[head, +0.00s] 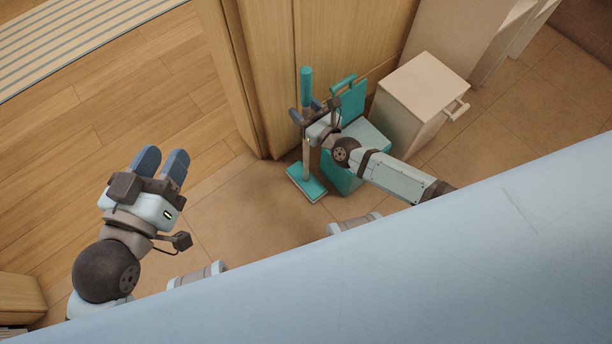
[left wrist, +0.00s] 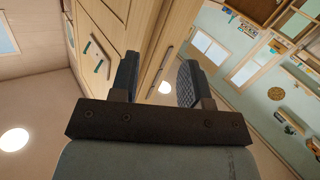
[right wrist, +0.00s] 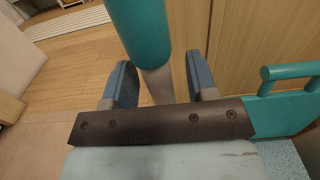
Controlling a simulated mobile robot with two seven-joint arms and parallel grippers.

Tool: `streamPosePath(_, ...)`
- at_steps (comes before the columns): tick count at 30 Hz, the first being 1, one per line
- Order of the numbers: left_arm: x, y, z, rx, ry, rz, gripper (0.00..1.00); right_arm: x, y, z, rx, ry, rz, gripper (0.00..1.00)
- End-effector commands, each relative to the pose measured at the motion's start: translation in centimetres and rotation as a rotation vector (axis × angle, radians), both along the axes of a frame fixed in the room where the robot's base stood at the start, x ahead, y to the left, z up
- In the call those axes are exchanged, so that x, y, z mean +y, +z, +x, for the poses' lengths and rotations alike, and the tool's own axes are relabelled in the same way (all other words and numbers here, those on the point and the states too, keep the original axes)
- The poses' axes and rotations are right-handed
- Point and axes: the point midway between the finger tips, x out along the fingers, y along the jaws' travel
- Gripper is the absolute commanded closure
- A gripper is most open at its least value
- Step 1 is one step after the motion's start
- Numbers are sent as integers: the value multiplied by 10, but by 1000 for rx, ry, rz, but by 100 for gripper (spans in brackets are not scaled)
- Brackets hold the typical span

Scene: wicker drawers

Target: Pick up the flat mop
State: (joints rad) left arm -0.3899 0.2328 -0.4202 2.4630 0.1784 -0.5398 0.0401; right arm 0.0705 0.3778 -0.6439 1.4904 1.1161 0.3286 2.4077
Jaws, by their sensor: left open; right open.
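The flat mop stands upright on the tiled floor by the wooden cabinet, with a teal grip (head: 306,85) at its top, a grey-beige pole, and a flat teal head (head: 306,186) on the floor. In the right wrist view its teal grip (right wrist: 137,30) is large, and the pole (right wrist: 158,85) runs down between my two fingers. My right gripper (head: 307,112) is open around the pole just below the grip; whether a finger touches it I cannot tell. My left gripper (head: 162,163) is open and empty, away to the left; the left wrist view shows only cabinets and ceiling between its fingers.
A teal dustpan-like item with a handle (head: 343,84) and box (head: 368,135) stands close beside the mop, partly behind my right arm. A white drawer box (head: 424,88) is to its right. A wooden cabinet (head: 335,40) is behind. Floor (head: 225,215) left of the mop is clear.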

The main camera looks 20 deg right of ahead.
Motion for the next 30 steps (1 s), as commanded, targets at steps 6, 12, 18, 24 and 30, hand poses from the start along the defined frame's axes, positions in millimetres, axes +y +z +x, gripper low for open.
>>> streamPosePath(6,2,5,4,-39,-2,18,57,4,-1,12,1,0,-1,47)
streamPosePath(12,3,9,4,-49,-6,23,57,4,-1,12,1,0,-1,70)
streamPosePath(18,3,6,3,-42,-6,23,57,4,0,12,0,0,-1,100)
streamPosePath(24,2,3,3,-32,-3,19,57,4,0,12,0,0,-1,100)
streamPosePath(30,0,10,3,-21,1,-1,57,4,11,12,0,0,0,100)
